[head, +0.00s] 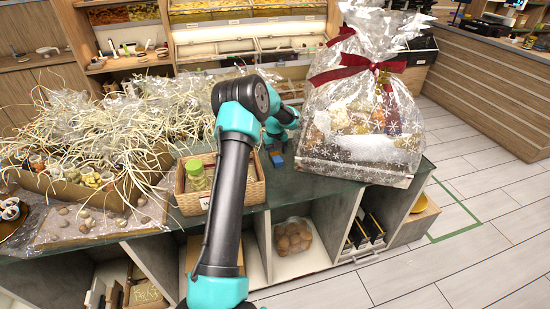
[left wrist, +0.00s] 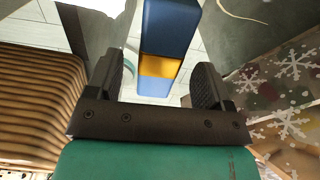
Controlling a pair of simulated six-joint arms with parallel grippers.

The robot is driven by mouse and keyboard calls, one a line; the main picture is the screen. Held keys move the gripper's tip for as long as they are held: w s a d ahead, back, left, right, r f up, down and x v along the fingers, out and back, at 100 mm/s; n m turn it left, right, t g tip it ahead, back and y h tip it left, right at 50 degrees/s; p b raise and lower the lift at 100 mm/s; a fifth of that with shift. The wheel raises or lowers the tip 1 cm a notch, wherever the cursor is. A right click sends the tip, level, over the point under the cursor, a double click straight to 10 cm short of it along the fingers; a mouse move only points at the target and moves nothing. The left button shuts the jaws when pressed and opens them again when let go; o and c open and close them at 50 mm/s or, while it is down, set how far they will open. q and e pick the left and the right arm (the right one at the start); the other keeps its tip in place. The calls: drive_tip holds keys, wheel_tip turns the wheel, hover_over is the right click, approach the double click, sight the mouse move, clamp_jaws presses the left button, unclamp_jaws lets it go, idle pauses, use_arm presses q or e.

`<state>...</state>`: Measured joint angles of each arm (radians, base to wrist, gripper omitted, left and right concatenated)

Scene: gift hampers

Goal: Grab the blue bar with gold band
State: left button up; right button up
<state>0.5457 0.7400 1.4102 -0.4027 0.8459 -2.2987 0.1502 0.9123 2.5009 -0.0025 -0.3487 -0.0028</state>
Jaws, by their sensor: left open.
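The blue bar with gold band (left wrist: 170,28) shows in the left wrist view, with blue on both sides of its gold band. In the head view it is a small blue shape (head: 277,160) on the dark counter, just below my left gripper (head: 279,143). In the left wrist view my left gripper (left wrist: 158,82) is open. The bar lies in line with the space between its two fingers, with a visible gap on each side. My right gripper is in neither view.
A wicker basket (head: 248,194) holding a green-lidded jar (head: 196,174) stands left of the bar. A snowflake-wrapped hamper (head: 362,165) with a red ribbon stands close on the right. Straw-filled boxes (head: 85,193) crowd the left. The counter's front edge (head: 310,194) is near.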

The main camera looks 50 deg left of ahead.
use_arm(q)
wheel_tip(320, 180, down, 2)
drive_tip(key=shift+f, duration=0.1)
idle(0.4)
drive_tip(key=c, duration=1)
